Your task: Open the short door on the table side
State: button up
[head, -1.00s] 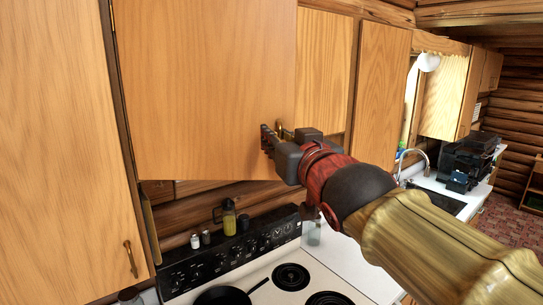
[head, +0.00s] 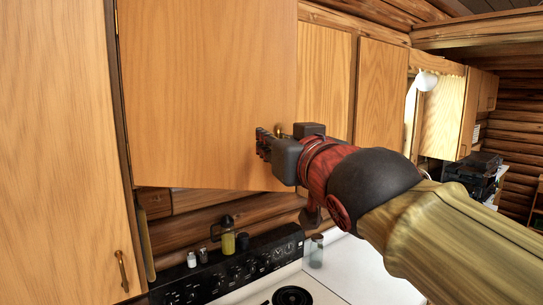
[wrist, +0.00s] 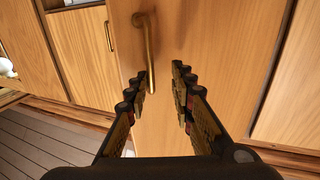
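The short wooden cabinet door (head: 200,90) hangs above the stove in the head view. Its right edge stands forward of the neighbouring doors, so it looks partly open. My gripper (head: 262,144) is at its lower right, by a brass handle mostly hidden behind the gripper. In the wrist view, the door (wrist: 165,125) fills the middle and its curved brass handle (wrist: 147,50) shows clearly. My gripper's two fingers (wrist: 160,76) are apart, with the handle's lower end close to the left fingertip. I cannot tell whether they touch it.
A tall cabinet door (head: 60,120) with its own handle (head: 122,270) is at the left. The stove (head: 235,275) is below, with a yellow bottle (head: 228,240) and small shakers along its back. More cabinet doors (head: 380,95) continue to the right.

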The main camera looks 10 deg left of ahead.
jog(key=s+b, duration=0.3)
jog(key=b, duration=0.2)
jog(key=shift+s+a, duration=0.1)
jog(key=shift+s, duration=0.3)
jog(key=shift+b, duration=0.4)
jog(key=shift+c, duration=0.7)
